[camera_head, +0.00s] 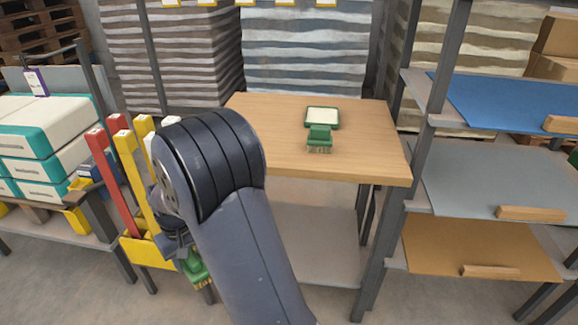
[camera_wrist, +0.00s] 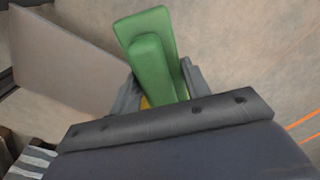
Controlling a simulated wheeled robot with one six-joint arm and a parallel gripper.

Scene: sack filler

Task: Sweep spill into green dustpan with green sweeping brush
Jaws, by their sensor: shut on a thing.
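My gripper (camera_wrist: 160,82) is shut on a green sweeping brush (camera_wrist: 148,40), seen in the wrist view as a green block between the two fingers. In the head view the brush (camera_head: 197,268) hangs low beside my arm, with pale yellowish bristles at its lower end. The green dustpan (camera_head: 308,118) lies flat on the wooden table, a pale cream surface inside its green rim. A smaller green piece with a bristle-like fringe (camera_head: 319,134) touches or overlaps its near edge. I cannot make out any loose spill. My arm hides the table's left front.
The wooden table (camera_head: 370,140) is otherwise clear. A yellow holder (camera_head: 145,250) with red and yellow upright handles stands left of my arm. A shelf rack with blue (camera_head: 500,95), grey and tan boards is at right. Stacked sacks stand behind; white-and-teal packs are at left.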

